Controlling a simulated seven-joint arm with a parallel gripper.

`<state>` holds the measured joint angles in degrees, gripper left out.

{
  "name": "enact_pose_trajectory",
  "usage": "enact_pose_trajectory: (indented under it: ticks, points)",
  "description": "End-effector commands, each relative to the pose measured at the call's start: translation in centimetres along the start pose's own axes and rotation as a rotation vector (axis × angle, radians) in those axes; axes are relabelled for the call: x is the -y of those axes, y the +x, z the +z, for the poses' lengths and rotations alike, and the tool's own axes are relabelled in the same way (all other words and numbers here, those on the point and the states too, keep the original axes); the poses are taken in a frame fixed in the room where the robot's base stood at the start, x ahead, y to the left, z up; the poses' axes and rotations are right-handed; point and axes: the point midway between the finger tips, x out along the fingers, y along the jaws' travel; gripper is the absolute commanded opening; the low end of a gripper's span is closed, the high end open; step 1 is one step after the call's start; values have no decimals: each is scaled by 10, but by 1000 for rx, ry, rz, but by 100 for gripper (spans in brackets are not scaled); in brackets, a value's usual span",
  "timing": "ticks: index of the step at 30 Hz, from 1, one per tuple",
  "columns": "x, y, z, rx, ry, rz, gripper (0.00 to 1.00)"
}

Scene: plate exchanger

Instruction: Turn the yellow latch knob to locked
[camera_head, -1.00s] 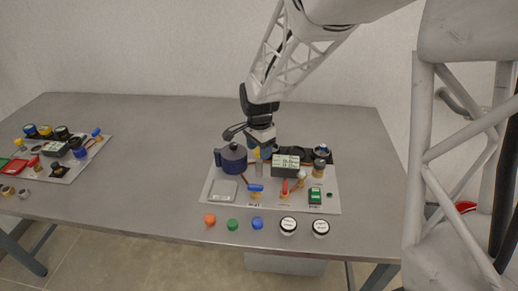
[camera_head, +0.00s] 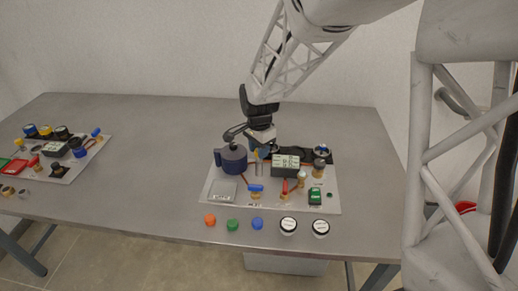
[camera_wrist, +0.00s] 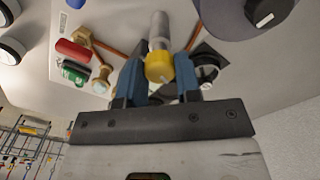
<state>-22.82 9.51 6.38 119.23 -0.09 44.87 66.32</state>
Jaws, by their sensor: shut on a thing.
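The yellow latch knob (camera_wrist: 159,67) sits on the end of a silver cylinder (camera_wrist: 158,30) in the wrist view. My gripper (camera_wrist: 160,72) has its blue fingers on either side of the knob and is shut on it. In the head view my gripper (camera_head: 261,151) points down at the panel (camera_head: 228,205), just right of the dark blue pot-like vessel (camera_head: 231,158). The yellow knob (camera_head: 256,155) shows only in part there, above its silver cylinder. I cannot read any lock marking.
A black box with a lit display (camera_head: 286,165) stands close right of the gripper. A red-handled valve (camera_wrist: 73,50) and a green block (camera_wrist: 75,71) are nearby. Coloured caps, such as the orange one (camera_head: 210,219), lie along the front. The table's middle left is clear.

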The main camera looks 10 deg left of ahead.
Motion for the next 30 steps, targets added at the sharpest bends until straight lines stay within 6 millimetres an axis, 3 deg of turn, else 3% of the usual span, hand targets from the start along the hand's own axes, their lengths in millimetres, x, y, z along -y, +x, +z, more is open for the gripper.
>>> enact_pose_trajectory:
  ticks: [11, 30]
  points:
    - [0, 0, 0, 1, -191, 0, 8]
    - [0, 1, 1, 2, -784, 0, 8]
